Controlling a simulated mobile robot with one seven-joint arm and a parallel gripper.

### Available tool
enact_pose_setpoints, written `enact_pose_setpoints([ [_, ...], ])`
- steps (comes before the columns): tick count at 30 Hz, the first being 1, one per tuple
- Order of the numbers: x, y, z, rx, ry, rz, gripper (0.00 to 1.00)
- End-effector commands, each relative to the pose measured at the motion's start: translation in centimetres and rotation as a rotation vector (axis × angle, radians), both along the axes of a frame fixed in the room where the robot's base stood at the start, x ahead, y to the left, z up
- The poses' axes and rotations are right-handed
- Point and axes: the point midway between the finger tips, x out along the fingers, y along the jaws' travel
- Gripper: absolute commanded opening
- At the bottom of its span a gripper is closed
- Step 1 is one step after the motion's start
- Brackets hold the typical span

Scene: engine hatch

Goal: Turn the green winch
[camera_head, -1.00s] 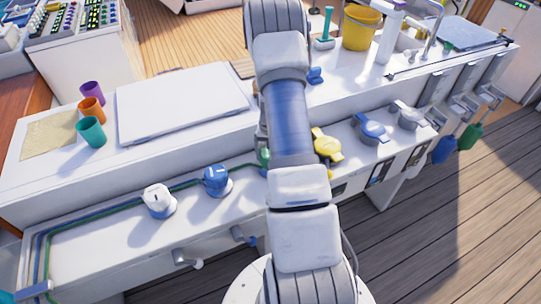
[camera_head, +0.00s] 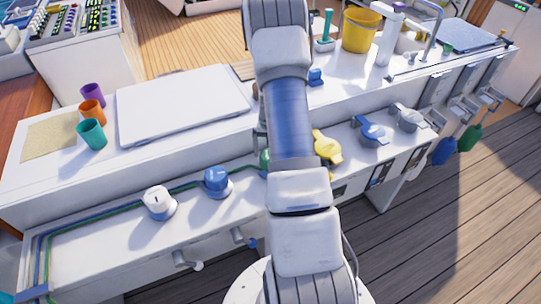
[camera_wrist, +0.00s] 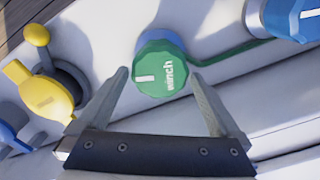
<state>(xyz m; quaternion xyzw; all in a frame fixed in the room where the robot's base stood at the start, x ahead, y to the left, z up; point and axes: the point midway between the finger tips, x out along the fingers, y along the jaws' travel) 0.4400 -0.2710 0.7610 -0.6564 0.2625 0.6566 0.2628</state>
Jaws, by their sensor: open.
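The green winch (camera_wrist: 160,70) is a round knob with a white mark and the word "winch" on its top. It shows at the upper middle of the wrist view. In the head view only a green sliver (camera_head: 265,160) shows beside my arm. My gripper (camera_wrist: 157,78) is open, with one finger to each side of the winch's near edge. My gripper is hidden behind my arm in the head view.
A yellow lever knob (camera_wrist: 45,95) stands left of the winch in the wrist view, and a blue knob (camera_wrist: 290,18) stands at upper right. A white knob (camera_head: 158,202) sits farther left along the ledge. Cups (camera_head: 92,134) and a yellow bucket (camera_head: 361,30) stand on the counter.

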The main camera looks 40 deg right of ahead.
Motion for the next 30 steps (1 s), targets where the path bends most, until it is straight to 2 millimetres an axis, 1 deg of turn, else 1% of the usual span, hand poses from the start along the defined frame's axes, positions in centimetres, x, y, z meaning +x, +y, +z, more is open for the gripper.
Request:
enact_pose_setpoints([
  [1, 0.1, -0.1, 1.5, -0.003, -0.004, 0.0, 1.0],
  [6, 0.1, -0.1, 5.8, -0.003, -0.005, 0.0, 1.0],
  [12, 0.1, 0.0, 10.5, -0.003, -0.004, 0.001, 1.0],
  [15, 0.1, 0.0, 12.3, -0.002, -0.002, 0.001, 1.0],
  [18, 0.1, 0.0, 13.5, -0.001, -0.001, 0.001, 1.0],
  [21, 0.0, 0.0, 14.3, -0.001, -0.001, 0.0, 1.0],
  [30, 0.0, 0.0, 14.6, 0.0, 0.0, 0.0, 1.0],
])
